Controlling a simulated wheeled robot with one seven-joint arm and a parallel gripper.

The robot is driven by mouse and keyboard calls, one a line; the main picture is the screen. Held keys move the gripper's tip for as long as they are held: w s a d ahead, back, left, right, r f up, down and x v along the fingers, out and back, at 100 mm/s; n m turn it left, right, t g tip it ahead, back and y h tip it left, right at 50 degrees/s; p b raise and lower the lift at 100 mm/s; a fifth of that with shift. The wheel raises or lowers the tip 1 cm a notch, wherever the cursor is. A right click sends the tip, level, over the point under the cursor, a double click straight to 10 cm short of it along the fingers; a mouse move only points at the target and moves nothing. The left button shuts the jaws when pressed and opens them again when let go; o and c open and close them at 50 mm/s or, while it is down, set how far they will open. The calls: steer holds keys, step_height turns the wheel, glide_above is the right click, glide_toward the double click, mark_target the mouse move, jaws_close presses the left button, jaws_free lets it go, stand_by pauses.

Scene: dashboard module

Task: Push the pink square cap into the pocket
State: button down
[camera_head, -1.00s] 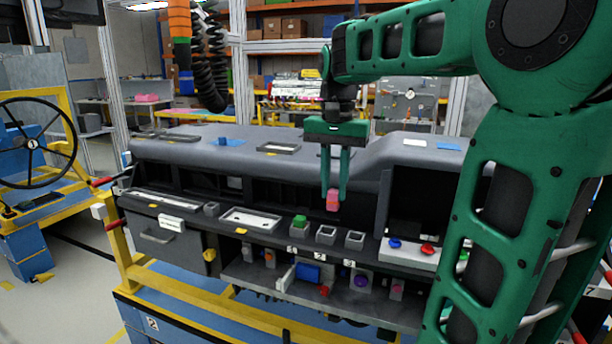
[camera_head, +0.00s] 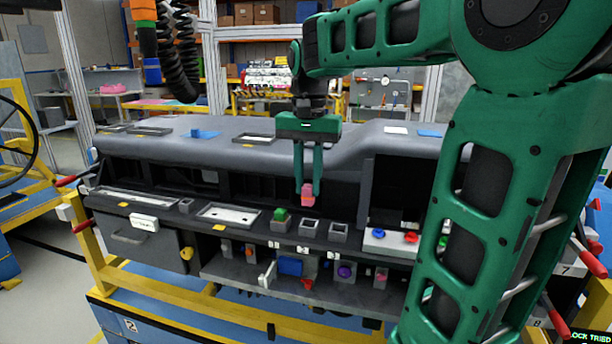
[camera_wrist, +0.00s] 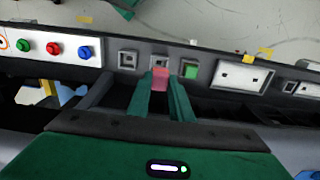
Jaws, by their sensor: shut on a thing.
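My gripper (camera_head: 309,190) points down over the front ledge of the dashboard and is shut on the pink square cap (camera_head: 308,197). The cap is held above the ledge, over the middle pocket (camera_head: 309,228), an empty grey square socket in the head view. In the wrist view the pink cap (camera_wrist: 160,78) shows between the fingertips and overlaps the near edge of the middle pocket (camera_wrist: 159,61). A green cap (camera_head: 280,214) sits in the pocket on the left. The pocket on the right (camera_head: 338,231) is empty.
A white panel with blue and red buttons (camera_head: 392,239) lies right of the pockets. A shallow white tray (camera_head: 228,214) lies to their left. A lower shelf (camera_head: 240,268) carries small parts. The dashboard's overhanging top (camera_head: 230,150) is behind the gripper.

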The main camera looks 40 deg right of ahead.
mark_target(309, 205)
steer(key=shift+f, duration=2)
steer(key=shift+s+d+f, duration=0.1)
steer(key=shift+s+f, duration=0.05)
steer(key=shift+f, duration=1.2)
stand_by(0.3)
steer(key=c, duration=1.5)
jaws_free()
step_height(309, 205, up, 11)
steer(key=shift+f, duration=0.2)
